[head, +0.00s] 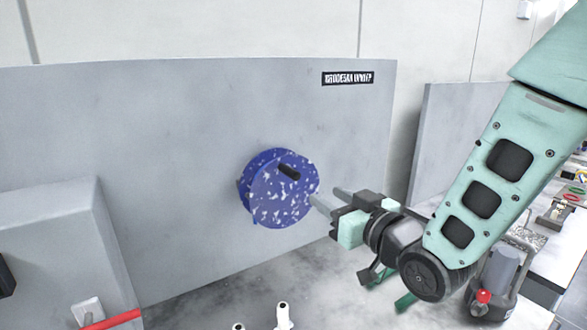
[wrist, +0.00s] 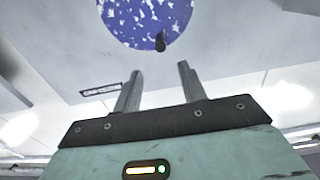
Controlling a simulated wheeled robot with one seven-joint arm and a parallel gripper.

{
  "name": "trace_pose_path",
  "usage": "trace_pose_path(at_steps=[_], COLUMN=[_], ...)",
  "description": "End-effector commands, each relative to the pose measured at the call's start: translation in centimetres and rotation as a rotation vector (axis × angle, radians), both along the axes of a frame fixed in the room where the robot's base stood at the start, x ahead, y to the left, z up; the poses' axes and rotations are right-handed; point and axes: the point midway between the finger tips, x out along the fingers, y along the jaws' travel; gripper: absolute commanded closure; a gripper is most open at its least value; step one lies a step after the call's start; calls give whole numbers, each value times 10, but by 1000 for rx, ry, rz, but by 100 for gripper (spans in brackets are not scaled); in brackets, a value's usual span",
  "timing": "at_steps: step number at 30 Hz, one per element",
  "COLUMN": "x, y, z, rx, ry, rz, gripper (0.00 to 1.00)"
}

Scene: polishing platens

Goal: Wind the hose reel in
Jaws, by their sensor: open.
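The hose reel (head: 272,200) is a blue disc with white speckles, mounted on the grey upright panel in the head view. A short black crank handle (head: 289,172) sticks out from the upper right part of its face. My gripper (head: 326,198) is just right of the reel, fingers pointing left, apart from the handle as far as I can tell. In the wrist view my gripper (wrist: 158,82) is open and empty. The reel (wrist: 140,18) shows at the top there, and the handle (wrist: 160,42) is beyond the fingertips. No hose is visible.
The grey panel (head: 180,130) carries a dark label (head: 347,78). A grey block (head: 50,240) stands at the left, with a red bar (head: 112,319) near its foot. Small white items (head: 283,315) are at the bottom. A cluttered bench (head: 560,215) is at the far right.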

Motion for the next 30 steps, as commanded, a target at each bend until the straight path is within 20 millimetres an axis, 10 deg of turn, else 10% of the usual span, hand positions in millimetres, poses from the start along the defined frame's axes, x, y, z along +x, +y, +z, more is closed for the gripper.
trace_pose_path(at_steps=[18,30], x=[103,127], y=[70,86], z=[3,0], rx=[-3,-1], ry=[2,2], rz=[0,0], gripper=[59,59])
